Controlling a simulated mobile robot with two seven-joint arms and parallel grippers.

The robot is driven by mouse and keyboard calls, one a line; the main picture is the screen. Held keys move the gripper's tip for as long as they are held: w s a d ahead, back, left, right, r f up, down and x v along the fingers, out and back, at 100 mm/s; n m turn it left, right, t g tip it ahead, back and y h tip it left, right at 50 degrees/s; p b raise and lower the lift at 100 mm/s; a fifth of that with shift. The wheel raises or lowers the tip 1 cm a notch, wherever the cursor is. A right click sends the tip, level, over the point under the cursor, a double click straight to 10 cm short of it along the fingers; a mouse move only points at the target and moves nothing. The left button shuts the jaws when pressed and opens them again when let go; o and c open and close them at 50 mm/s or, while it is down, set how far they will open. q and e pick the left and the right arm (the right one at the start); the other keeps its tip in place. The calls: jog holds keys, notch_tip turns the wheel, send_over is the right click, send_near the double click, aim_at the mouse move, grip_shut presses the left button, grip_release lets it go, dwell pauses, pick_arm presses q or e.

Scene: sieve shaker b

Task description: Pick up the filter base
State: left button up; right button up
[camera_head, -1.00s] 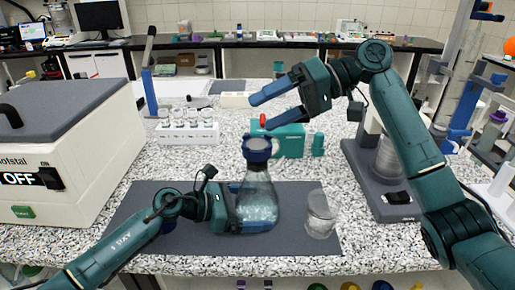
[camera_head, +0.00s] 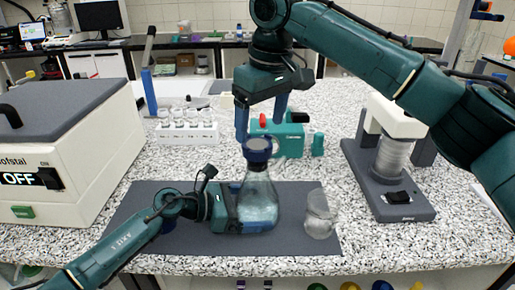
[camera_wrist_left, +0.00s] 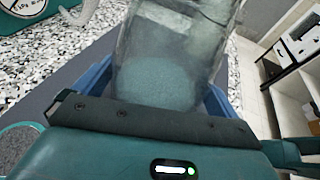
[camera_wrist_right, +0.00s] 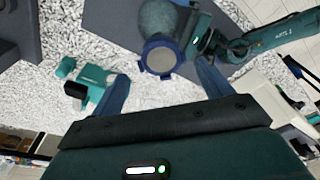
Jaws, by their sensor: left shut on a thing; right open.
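The glass flask (camera_head: 257,195) stands upright on the dark mat, with the blue filter base (camera_head: 258,153) on its mouth. My left gripper (camera_head: 245,212) is shut on the flask's lower body; the flask (camera_wrist_left: 165,70) is between its fingers in the left wrist view. My right gripper (camera_head: 262,118) is open and empty, pointing down just above the filter base. In the right wrist view the blue ring of the filter base (camera_wrist_right: 160,56) lies ahead of the open fingers, roughly centred between them and apart from them.
A clear glass vessel (camera_head: 320,214) stands on the dark mat (camera_head: 160,205) right of the flask. A teal pump (camera_head: 292,140) is close behind. A grey-based device (camera_head: 400,207) is at right, a white box-like machine (camera_head: 75,150) at left, a vial rack (camera_head: 187,132) behind.

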aim_at(258, 144)
pick_arm(q)
jog(key=shift+r, duration=0.15)
pick_arm(e)
jog(key=f, duration=0.6)
jog(key=shift+w+a+f, duration=0.25)
jog(key=shift+a, duration=0.1)
jog(key=c, duration=0.9)
notch_tip(258, 144, up, 15)
dwell(0.4)
dwell(0.4)
pick_arm(q)
jog(key=o, duration=0.6)
jog(key=shift+c, duration=0.2)
